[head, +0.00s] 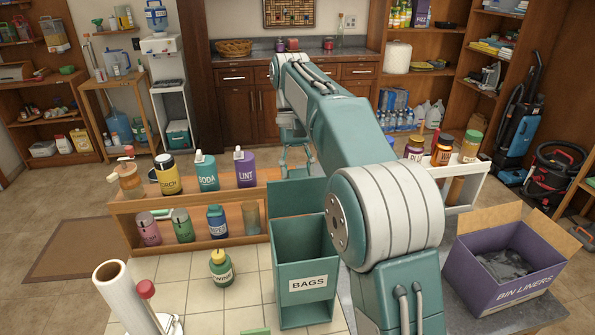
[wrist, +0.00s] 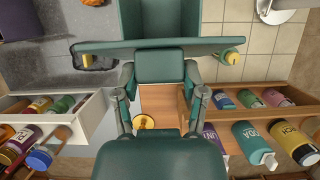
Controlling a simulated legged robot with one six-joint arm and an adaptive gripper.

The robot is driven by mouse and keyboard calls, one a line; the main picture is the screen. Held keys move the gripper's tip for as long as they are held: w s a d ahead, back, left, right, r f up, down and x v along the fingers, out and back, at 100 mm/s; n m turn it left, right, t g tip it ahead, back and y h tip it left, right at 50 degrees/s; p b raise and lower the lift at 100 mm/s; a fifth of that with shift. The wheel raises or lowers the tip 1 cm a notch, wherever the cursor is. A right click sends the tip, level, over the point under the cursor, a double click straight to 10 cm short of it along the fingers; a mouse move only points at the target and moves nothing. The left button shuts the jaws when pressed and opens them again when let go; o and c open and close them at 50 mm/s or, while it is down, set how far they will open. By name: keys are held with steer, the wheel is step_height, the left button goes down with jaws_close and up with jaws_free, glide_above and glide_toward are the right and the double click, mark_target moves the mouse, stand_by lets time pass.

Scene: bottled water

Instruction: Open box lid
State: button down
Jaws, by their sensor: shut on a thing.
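A teal box (head: 305,262) labelled BAGS stands upright on the pale tiled surface, and its dark inside is visible from above. Its lid (head: 290,197) stands raised, roughly upright, at the box's back edge. In the wrist view the lid (wrist: 230,43) shows nearly edge-on as a long teal bar, with the box (wrist: 160,18) beyond it. My gripper (head: 297,164) is just above and behind the lid. In the wrist view my gripper's fingers (wrist: 160,72) sit on both sides of a teal block at the lid and are shut on it. My arm hides part of the box's right side.
A wooden shelf (head: 190,197) with several bottles stands left of the box. A yellow-green bottle (head: 221,270) and a paper-towel roll (head: 122,297) stand on the tiles. A purple BIN LINERS carton (head: 500,265) is at right. A white rack (head: 478,183) with jars stands behind it.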

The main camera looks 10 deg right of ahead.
steer(key=shift+f, duration=0.15)
steer(key=shift+c, duration=0.6)
jaws_free()
